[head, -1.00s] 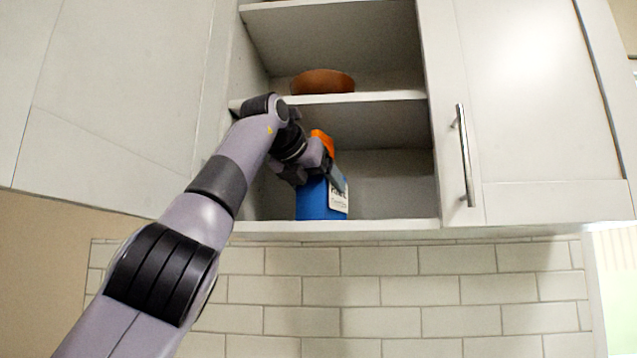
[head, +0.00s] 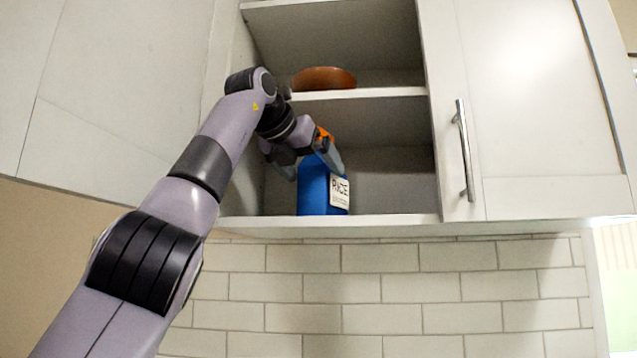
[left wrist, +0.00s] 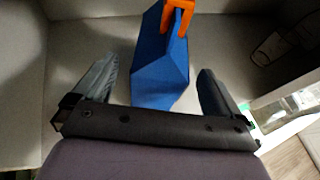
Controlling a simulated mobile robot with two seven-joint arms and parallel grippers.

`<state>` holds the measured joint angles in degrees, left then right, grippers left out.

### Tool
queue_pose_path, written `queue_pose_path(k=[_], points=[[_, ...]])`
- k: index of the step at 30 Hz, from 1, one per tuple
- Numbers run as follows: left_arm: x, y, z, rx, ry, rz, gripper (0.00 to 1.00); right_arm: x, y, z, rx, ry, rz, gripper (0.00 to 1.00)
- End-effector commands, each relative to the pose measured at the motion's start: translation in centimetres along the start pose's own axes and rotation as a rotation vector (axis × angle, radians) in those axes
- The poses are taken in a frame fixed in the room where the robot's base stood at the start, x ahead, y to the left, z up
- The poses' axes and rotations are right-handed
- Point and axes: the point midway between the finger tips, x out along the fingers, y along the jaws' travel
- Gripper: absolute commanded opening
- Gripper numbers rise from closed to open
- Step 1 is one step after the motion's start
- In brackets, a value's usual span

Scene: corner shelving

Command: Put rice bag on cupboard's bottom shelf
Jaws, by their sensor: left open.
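The rice bag (head: 313,190) is blue with an orange clip at its top and a white label reading RICE. It stands upright on the bottom shelf (head: 400,219) of the open cupboard. My left gripper (head: 310,173) is at the bag's upper part in the head view and hides some of it. In the left wrist view the left gripper (left wrist: 155,82) is open, its fingers spread apart with the blue bag (left wrist: 160,75) between and beyond them, and gaps show on both sides. The orange clip (left wrist: 178,12) shows at the top there. My right gripper is not in view.
A brown bowl (head: 324,78) sits on the shelf above (head: 390,93). A closed white cupboard door (head: 545,100) with a metal handle (head: 464,150) is on the right. The bottom shelf is free to the right of the bag.

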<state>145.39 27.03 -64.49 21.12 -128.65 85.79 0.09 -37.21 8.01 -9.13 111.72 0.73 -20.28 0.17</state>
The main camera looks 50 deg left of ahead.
Motion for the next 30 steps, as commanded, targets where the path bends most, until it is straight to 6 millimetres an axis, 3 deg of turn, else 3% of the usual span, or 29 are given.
queue_pose_path(k=[6, 12, 30], points=[[-4.8, 0.1, 0.0, 0.000, -0.004, 0.001, 0.99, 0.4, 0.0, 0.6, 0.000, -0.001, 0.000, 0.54], [-7.3, 0.0, 0.0, -0.001, -0.001, 0.000, 0.99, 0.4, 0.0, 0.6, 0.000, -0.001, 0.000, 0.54], [-7.9, 0.0, 0.0, -0.001, 0.000, 0.000, 0.99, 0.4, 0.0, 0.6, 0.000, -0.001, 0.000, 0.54]])
